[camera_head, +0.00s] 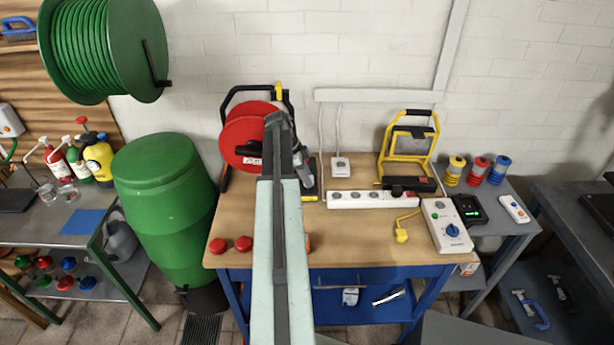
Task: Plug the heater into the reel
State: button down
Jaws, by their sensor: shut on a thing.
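The red cable reel (240,125) stands upright in a black frame at the back left of the workbench. My arm rises through the middle of the view and covers its right part. My gripper (307,178) shows only partly, just right of the arm's far end. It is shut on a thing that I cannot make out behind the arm. I cannot tell for sure which thing is the heater. A yellow-framed unit with a grey panel (409,142) stands at the back right. A yellow plug (402,236) on a yellow cable lies on the bench front.
A white power strip (358,200) lies mid-bench with a dark plug at its right end. Two red caps (243,243) lie front left. A green barrel (166,205) stands left of the bench.

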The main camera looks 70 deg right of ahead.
jog(key=shift+f+b, duration=0.55)
jog(key=shift+s+a+f, duration=0.1)
jog(key=shift+f, duration=0.05)
jog(key=c, duration=0.9)
grip_release()
jog(key=shift+b, duration=0.3)
jog(key=p+v, duration=0.7)
jog(key=v, duration=0.1)
jog(key=shift+p, duration=0.3)
jog(key=shift+s+f, duration=0.1)
